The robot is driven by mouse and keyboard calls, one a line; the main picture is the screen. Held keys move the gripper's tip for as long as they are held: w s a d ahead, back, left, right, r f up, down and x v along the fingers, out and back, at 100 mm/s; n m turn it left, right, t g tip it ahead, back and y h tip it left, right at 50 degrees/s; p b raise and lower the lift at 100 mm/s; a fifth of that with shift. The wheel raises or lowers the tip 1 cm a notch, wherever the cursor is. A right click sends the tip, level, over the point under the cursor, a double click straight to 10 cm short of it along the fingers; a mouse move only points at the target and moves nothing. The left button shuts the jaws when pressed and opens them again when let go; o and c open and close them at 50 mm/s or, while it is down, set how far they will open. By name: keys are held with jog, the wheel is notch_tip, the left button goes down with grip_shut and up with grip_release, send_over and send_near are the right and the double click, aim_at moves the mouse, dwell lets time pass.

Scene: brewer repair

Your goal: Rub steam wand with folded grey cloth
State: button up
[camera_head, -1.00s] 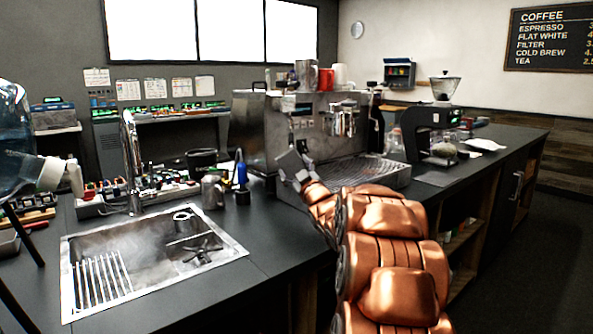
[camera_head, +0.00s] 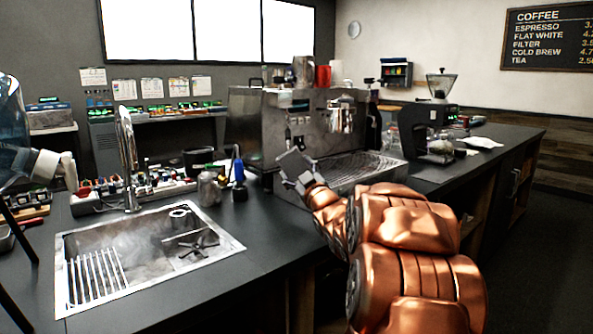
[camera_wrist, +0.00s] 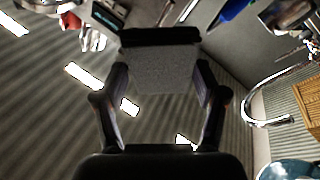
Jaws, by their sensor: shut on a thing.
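My gripper (camera_head: 300,172) is in front of the left side of the espresso machine (camera_head: 267,133), above the counter. In the wrist view my gripper (camera_wrist: 161,75) has its two fingers on either side of the folded grey cloth (camera_wrist: 160,75), a flat grey block with a dark band along its upper edge. It is shut on this cloth.
A sink (camera_head: 85,312) with a tall tap (camera_head: 128,160) is at the left. A grinder (camera_head: 440,115) stands right of the machine. The counter in front of the sink's right side is clear.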

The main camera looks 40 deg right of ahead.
jog(key=shift+s, duration=0.1)
jog(key=shift+s+a+r+b, duration=0.1)
jog(key=shift+s+a+b, duration=0.2)
jog(key=shift+s, duration=0.35)
jog(key=shift+s+a+b, duration=0.15)
jog(key=shift+s+a, duration=0.2)
jog(key=shift+s, duration=0.25)
